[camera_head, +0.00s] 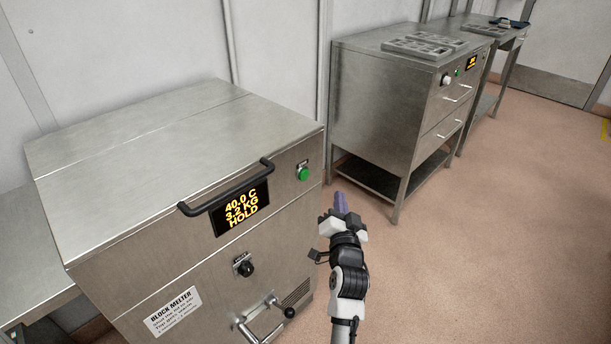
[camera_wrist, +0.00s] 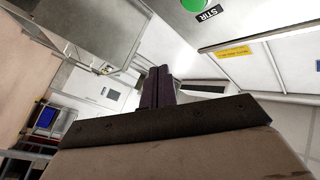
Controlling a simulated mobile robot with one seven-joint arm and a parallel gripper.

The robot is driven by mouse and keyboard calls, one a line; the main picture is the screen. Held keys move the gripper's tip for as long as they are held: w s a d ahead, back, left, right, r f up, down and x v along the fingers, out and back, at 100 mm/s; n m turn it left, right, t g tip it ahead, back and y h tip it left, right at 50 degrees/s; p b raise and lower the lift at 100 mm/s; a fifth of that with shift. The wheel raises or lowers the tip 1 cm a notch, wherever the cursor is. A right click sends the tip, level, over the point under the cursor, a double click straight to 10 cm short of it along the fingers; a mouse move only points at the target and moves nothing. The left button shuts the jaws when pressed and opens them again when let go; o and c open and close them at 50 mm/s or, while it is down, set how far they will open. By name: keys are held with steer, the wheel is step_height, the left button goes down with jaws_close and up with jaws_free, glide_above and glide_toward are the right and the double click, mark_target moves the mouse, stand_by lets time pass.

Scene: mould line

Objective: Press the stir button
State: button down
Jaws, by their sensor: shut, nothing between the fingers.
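The stir button is a round green button (camera_head: 303,174) on the front face of the steel block melter (camera_head: 160,150), right of its black handle. In the wrist view the green button (camera_wrist: 193,4) is cut off by the top edge, with a black label reading STIR beside it. My gripper (camera_head: 340,200) is in front of the melter, to the right of and below the button in the head view, apart from it. Its purple fingers are together and empty; they also show in the wrist view (camera_wrist: 156,88).
The melter's display (camera_head: 241,207) reads 40.0 C, 3.2 KG, HOLD. A black knob (camera_head: 246,268) and a lever handle (camera_head: 262,322) stick out below it. A steel cabinet (camera_head: 400,85) with moulds on top stands behind at the right. The floor (camera_head: 500,230) at the right is clear.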

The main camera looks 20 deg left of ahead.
mark_target(309, 173)
steer(key=w+a+p, duration=0.3)
steer(key=a+p, duration=0.5)
steer(key=p, duration=0.2)
steer(key=shift+a+f+b, duration=0.1)
steer(key=shift+a+b, duration=0.15)
steer(key=shift+b, duration=0.25)
stand_by(1.8)
steer(key=shift+w+a+b, duration=0.25)
steer(key=shift+a+b, duration=0.4)
steer(key=shift+b, duration=0.9)
stand_by(0.6)
steer(key=shift+d+r, duration=0.1)
steer(key=shift+r, duration=0.1)
steer(key=shift+s+d+p, duration=0.3)
steer(key=shift+d+p, duration=0.4)
steer(key=shift+p, duration=0.6)
steer(key=shift+f, duration=0.1)
